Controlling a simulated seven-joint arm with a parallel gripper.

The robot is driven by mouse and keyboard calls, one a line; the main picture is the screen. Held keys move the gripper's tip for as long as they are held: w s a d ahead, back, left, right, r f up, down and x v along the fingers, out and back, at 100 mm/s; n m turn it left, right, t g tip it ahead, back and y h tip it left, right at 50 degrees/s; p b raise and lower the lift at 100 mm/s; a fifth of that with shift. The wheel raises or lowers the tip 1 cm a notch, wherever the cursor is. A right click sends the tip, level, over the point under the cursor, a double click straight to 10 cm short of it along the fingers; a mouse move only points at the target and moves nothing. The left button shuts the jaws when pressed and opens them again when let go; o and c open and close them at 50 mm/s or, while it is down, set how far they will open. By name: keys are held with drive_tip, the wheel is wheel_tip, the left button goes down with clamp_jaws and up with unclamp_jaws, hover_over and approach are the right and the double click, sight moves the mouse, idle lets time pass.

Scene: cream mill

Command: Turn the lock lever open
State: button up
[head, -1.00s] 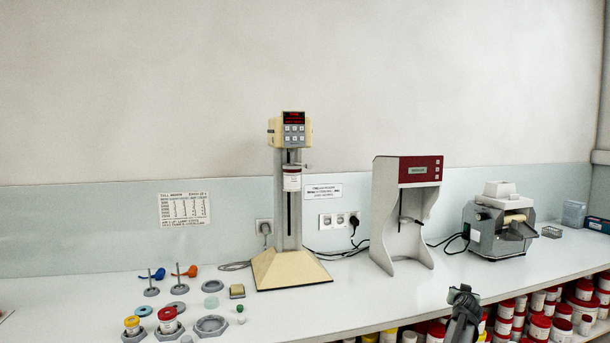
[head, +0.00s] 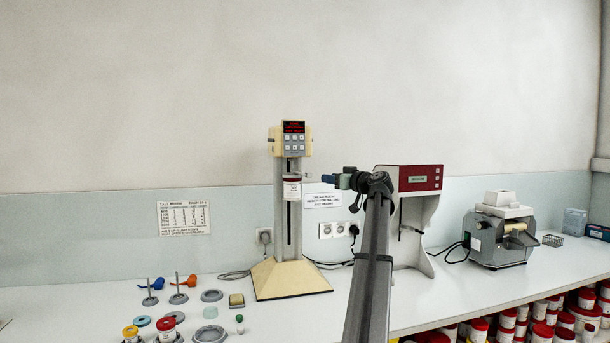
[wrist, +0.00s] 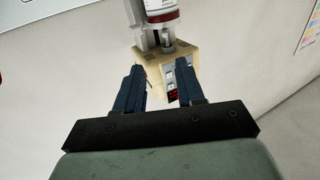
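The cream mill (head: 291,215) stands on the bench, with a cream head, a lit red display and a grey column. A white jar (head: 292,188) with a red band is held on the column below the head. The lock lever (head: 307,175) appears as a small grey stub to the right of the column, small and hard to make out. My gripper (head: 328,179) is just right of it, pointing left. In the wrist view, my gripper (wrist: 159,70) has its two blue fingers apart with nothing between them. The jar (wrist: 161,14) and mill head (wrist: 158,60) lie beyond the fingertips; the lever is not clearly visible there.
A grey mixer with a red panel (head: 420,178) stands right of the mill, partly behind my arm. Another grey machine (head: 500,235) is farther right. Small parts and jars (head: 171,325) lie at the front left. Shelves with jars (head: 508,319) are below right.

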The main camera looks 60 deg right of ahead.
approach(299, 173)
drive_tip(key=x, duration=0.7)
drive_tip(key=shift+d, duration=0.35)
drive_tip(key=shift+r, duration=0.15)
drive_tip(key=shift+c, duration=0.4)
clamp_jaws()
